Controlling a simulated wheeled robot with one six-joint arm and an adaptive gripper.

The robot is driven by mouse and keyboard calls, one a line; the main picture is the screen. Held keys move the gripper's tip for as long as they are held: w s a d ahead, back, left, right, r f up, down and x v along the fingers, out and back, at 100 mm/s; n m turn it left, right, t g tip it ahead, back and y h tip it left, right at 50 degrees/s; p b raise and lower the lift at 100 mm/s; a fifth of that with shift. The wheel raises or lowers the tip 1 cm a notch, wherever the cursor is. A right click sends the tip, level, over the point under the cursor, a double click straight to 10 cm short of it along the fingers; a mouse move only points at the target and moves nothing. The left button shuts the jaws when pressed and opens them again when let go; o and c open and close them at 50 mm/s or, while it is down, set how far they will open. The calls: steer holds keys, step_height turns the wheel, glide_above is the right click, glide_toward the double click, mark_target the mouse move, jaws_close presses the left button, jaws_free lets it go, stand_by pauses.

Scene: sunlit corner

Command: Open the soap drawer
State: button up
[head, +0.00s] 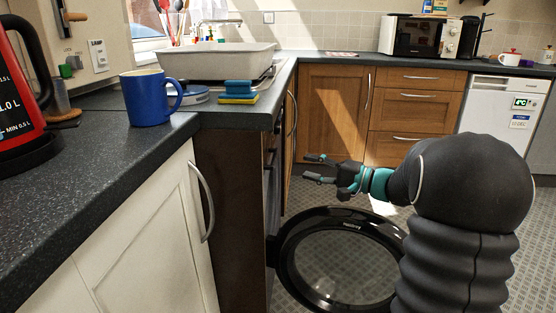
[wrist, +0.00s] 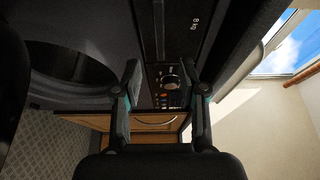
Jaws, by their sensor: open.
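The dark washing machine stands under the counter; in the head view its front (head: 271,185) shows nearly edge-on. In the wrist view its control panel (wrist: 182,35) runs up the picture, with a round knob (wrist: 170,80) and "8 kg" lettering. A pale line at the upper middle may be the edge of the soap drawer (wrist: 160,28); I cannot tell whether it is shut. My gripper (head: 312,168) is open and empty, pointing left towards the machine's front. In the wrist view its fingers (wrist: 163,78) stand apart on either side of the knob, with no contact visible.
The machine's round door (head: 395,235) hangs open below my gripper. The worktop (head: 240,115) above holds a blue mug (head: 148,98), sponges (head: 238,91) and a pale basin (head: 215,61). Wooden cupboards (head: 330,115) stand behind. Open floor lies between them and my arm.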

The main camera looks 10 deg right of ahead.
steer(key=x, duration=1)
steer(key=shift+p, duration=0.45)
steer(key=shift+w+a, duration=0.1)
steer(key=shift+w, duration=0.05)
jaws_close()
